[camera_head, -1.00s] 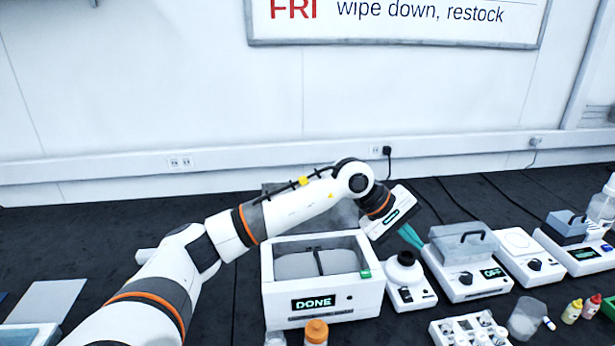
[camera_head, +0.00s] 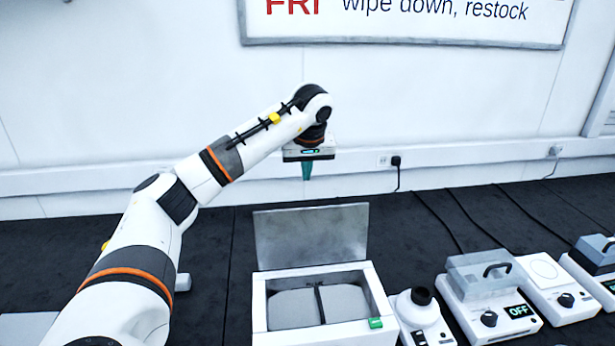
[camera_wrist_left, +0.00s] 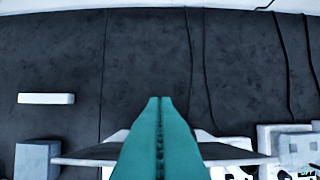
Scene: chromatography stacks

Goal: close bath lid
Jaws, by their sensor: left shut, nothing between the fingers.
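The bath is a white box (camera_head: 340,336) at the bottom middle of the head view, with a green tab on its front right rim. Its grey see-through lid (camera_head: 310,236) stands open, roughly upright at the back edge. My left gripper (camera_head: 307,172) is above the lid's top edge, fingers pointing down, apart from it in the picture. Its teal fingers are shut and empty. In the left wrist view the shut fingers (camera_wrist_left: 160,105) cover the middle of the lid (camera_wrist_left: 85,157), which shows nearly edge-on. My right gripper is not in view.
Right of the bath stand a small white device with a black top (camera_head: 420,310), a device with a clear handled cover (camera_head: 487,300) and a white plate device (camera_head: 543,280). Cables run over the dark bench behind them. The bench left of the bath is mostly clear.

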